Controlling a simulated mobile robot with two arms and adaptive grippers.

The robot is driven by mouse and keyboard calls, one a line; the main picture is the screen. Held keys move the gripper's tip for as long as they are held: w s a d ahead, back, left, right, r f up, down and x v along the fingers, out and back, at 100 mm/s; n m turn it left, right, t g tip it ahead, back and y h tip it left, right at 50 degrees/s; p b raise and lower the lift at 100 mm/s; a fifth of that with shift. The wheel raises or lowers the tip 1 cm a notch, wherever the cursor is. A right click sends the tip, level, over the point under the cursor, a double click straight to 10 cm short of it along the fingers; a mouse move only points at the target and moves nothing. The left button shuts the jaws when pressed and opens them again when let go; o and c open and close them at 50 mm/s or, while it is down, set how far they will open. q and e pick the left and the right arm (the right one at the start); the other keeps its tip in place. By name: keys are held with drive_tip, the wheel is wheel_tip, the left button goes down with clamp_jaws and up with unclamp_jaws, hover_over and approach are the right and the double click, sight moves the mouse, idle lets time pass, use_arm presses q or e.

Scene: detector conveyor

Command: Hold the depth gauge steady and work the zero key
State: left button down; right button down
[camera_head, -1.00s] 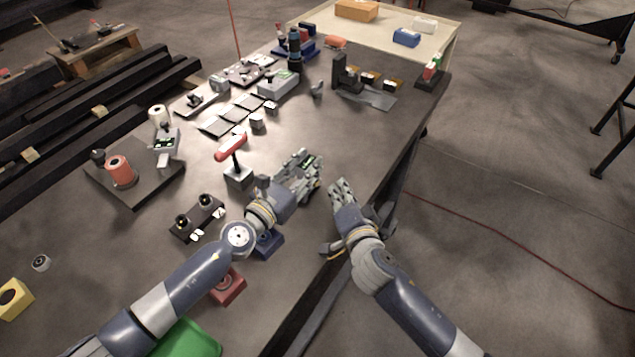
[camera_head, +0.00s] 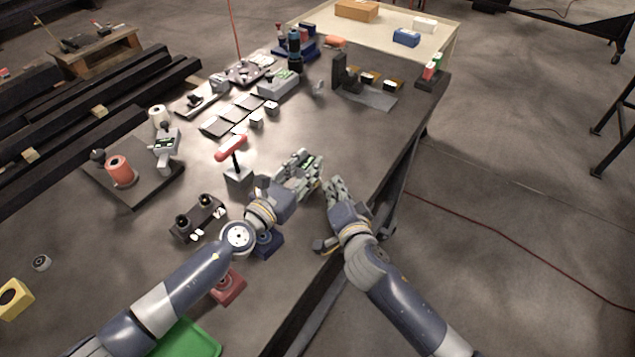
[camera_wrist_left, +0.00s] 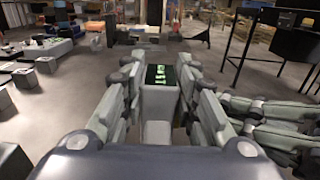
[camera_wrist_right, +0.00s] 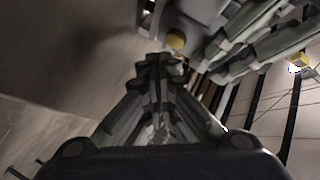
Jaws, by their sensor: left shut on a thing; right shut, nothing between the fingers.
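The depth gauge (camera_head: 311,162), a grey body with a dark display and green digits, is between the fingers of my left gripper (camera_head: 298,174), above the bench. The left wrist view shows its display (camera_wrist_left: 160,76) upright between the two fingers (camera_wrist_left: 160,95). My right gripper (camera_head: 333,186) is shut and empty, just right of the left gripper and close to it. In the right wrist view its closed fingers (camera_wrist_right: 157,75) point toward a grey body with a round yellow button (camera_wrist_right: 176,40). I cannot tell whether this button is the zero key, or whether the fingertips touch anything.
A red-handled tool on a block (camera_head: 231,147) stands left of my left gripper. A black double-knob fixture (camera_head: 199,218), a red block (camera_head: 228,287) and a green tray (camera_head: 187,340) lie nearer.

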idle(0.7)
drive_tip(key=shift+w+a, duration=0.25)
drive_tip(key=shift+a, duration=0.1)
drive_tip(key=shift+w+a, duration=0.25)
drive_tip(key=shift+a, duration=0.1)
idle(0.6)
drive_tip(key=shift+d, duration=0.1)
drive_tip(key=shift+s+d, duration=0.5)
drive_tip(key=shift+d, duration=0.1)
drive_tip(key=shift+s+d, duration=0.75)
drive_tip(key=shift+d, duration=0.3)
drive_tip(key=shift+s+d, duration=0.7)
drive_tip(key=shift+d, duration=0.3)
